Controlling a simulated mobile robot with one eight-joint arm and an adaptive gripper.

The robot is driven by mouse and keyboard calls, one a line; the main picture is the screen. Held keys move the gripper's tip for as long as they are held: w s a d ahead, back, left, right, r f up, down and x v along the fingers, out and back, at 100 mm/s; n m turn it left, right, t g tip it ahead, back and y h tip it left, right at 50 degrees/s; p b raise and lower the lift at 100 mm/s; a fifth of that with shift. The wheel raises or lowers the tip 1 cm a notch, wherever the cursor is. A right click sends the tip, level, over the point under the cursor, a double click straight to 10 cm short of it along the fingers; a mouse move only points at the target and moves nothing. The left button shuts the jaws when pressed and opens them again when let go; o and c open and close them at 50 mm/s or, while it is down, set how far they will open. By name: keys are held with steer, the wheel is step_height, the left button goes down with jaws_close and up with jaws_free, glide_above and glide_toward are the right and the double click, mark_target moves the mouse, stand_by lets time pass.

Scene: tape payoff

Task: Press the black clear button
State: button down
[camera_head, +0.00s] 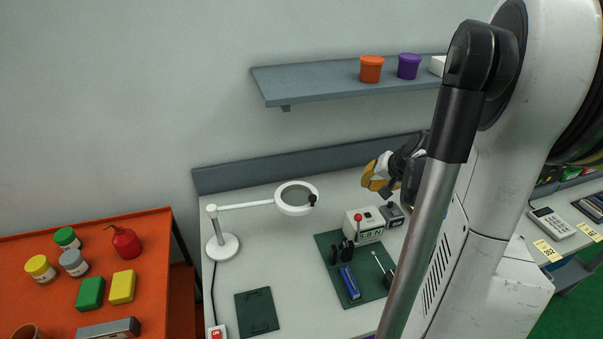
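A small cream box (365,225) with a green-digit display and a red-knobbed lever stands at the back of a dark green mat on the white bench. A small dark grey box (392,213) with a dark round top sits just right of it; this may carry the black button, but it is too small to be sure. My gripper (376,180), with yellow fingers, hangs above and behind these boxes, apart from them. It appears empty; its finger gap is not clear from this angle.
A magnifier lamp (297,198) reaches over the bench left of the boxes. The green mat (328,241) holds a blue tool (349,281) and black items. A shelf (320,84) with tubs hangs above. My arm hides much of the bench's right side.

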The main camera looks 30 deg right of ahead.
steer(key=shift+w+d, duration=0.15)
steer(key=shift+d, duration=0.2)
steer(key=shift+f, duration=0.15)
steer(key=b, duration=0.7)
glide_toward(360, 209)
steer(key=x, duration=0.5)
steer(key=shift+w+d, duration=0.25)
steer(key=shift+w, duration=0.05)
stand_by(0.5)
steer(key=shift+f+b, duration=0.4)
steer(key=shift+b, duration=0.05)
